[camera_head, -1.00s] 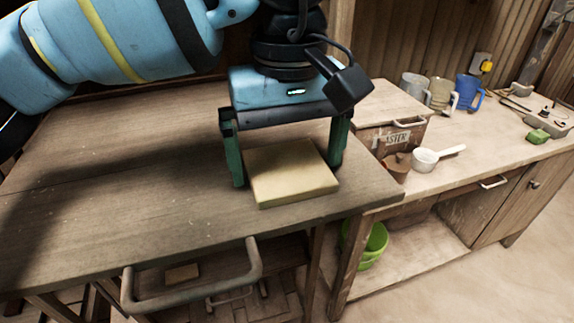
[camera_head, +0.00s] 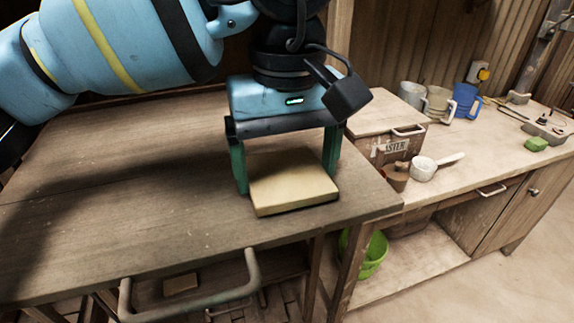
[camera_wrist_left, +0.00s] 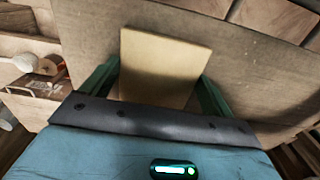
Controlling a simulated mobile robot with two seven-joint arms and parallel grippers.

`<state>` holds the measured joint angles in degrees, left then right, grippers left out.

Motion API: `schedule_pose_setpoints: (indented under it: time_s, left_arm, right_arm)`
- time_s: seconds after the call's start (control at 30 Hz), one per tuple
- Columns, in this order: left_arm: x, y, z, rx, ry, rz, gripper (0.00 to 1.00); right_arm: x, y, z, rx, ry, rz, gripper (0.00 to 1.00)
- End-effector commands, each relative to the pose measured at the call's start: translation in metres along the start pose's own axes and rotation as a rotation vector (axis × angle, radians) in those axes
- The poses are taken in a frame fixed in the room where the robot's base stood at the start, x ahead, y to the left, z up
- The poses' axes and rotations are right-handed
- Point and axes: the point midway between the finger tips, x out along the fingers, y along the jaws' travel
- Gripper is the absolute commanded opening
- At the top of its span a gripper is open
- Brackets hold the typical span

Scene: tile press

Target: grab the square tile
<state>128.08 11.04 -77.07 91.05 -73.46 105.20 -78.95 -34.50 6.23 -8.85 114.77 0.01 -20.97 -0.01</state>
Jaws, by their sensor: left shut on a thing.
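The square tile (camera_head: 292,184) is a flat, pale yellow slab near the front right of the wooden table top. My left gripper (camera_head: 287,181) comes down over it from behind, with one green finger on each side. Its fingers are shut on the tile's left and right edges. In the left wrist view the tile (camera_wrist_left: 162,68) lies between the two green fingers (camera_wrist_left: 158,88). I cannot tell whether it is lifted clear of the table. My right gripper is not in view.
The wooden table (camera_head: 110,215) is clear to the left. A metal handle (camera_head: 195,297) sticks out at its front. On the right are a labelled wooden box (camera_head: 390,147), a white scoop (camera_head: 424,168), mugs (camera_head: 466,99) and a green block (camera_head: 536,144). A green bowl (camera_head: 374,255) sits below.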

Motion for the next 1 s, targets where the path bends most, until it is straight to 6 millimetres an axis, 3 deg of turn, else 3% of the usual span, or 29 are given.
schedule_pose_setpoints:
  time_s: [0.3,0.47,0.8,1.0]
  left_arm:
    - [-0.033,0.001,0.000,0.001,0.000,0.003,0.56]
    - [-0.032,-0.028,0.001,0.000,-0.002,0.002,0.56]
    - [-0.040,-0.110,0.006,-0.003,0.000,0.002,0.56]
    - [-0.044,-0.142,0.008,-0.002,0.001,0.002,0.56]
  right_arm:
    - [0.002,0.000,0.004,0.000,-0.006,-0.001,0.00]
    - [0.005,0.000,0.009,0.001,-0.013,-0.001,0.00]
    - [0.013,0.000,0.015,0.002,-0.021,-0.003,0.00]
    - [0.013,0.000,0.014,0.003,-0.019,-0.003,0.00]
